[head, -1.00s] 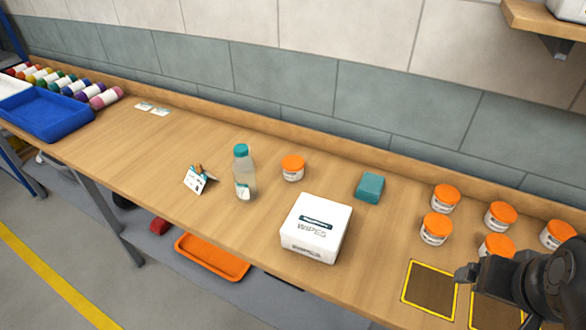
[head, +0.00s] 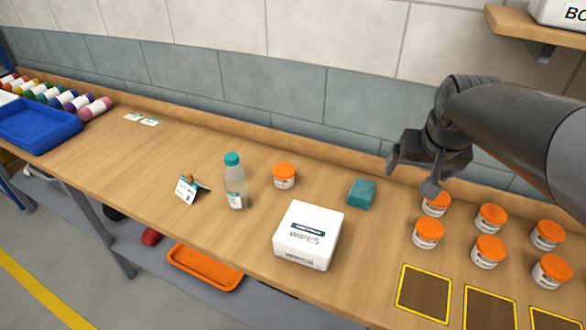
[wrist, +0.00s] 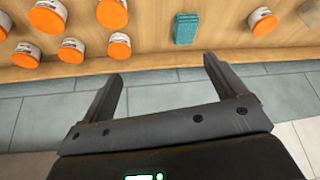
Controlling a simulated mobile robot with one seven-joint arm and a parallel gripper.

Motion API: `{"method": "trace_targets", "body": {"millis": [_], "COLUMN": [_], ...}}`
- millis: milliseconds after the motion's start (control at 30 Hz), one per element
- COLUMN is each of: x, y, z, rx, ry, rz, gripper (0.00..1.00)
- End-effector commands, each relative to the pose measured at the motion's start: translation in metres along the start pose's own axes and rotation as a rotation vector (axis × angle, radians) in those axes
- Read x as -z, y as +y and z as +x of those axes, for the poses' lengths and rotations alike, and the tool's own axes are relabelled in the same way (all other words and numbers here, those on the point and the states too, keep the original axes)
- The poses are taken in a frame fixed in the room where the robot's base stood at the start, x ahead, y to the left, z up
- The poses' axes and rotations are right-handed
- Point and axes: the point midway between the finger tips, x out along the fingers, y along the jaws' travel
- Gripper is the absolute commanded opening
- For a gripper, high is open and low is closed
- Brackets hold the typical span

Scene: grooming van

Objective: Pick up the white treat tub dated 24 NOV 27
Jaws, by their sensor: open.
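Several white tubs with orange lids stand upright on the wooden bench, and their dates are too small to read. A group stands at the right, with a front-left tub (head: 428,234), a back-left tub (head: 436,206), a back-middle tub (head: 491,218) and a front-middle tub (head: 488,252). One lone tub (head: 284,176) stands between the bottle and the teal block; it also shows in the wrist view (wrist: 262,20). My gripper (head: 411,175) is open and empty above the bench's back, near the back-left tub, which one finger partly covers. In the wrist view no tub lies between the fingers (wrist: 163,68).
A white wipes box (head: 308,235), a clear bottle (head: 235,185) with a teal cap and a teal block (head: 362,193) stand mid-bench. A clipped card (head: 187,190) stands left of the bottle. Yellow-edged dark squares (head: 424,294) mark the front right. The wall is close behind.

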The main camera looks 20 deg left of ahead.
Motion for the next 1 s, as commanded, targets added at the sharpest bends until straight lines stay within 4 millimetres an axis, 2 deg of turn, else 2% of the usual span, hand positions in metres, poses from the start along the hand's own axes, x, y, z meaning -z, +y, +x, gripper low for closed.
{"method": "trace_targets", "body": {"millis": [33,200,433,600,733,833,1000], "x": [0.015,0.057,0.096,0.11,0.112,0.11,0.109], "y": [-0.015,-0.065,-0.148,-0.216,-0.259,-0.28,-0.295], "z": [0.012,0.049,0.108,0.155,0.183,0.198,0.21], "rx": [0.011,0.041,0.081,0.107,0.123,0.131,0.136], "ry": [-0.009,-0.021,-0.037,-0.047,-0.051,-0.054,-0.055], "rz": [-0.024,-0.089,-0.18,-0.247,-0.286,-0.305,-0.318], "gripper": [0.9,0.9,0.9,0.9,0.9,0.9,0.9]}}
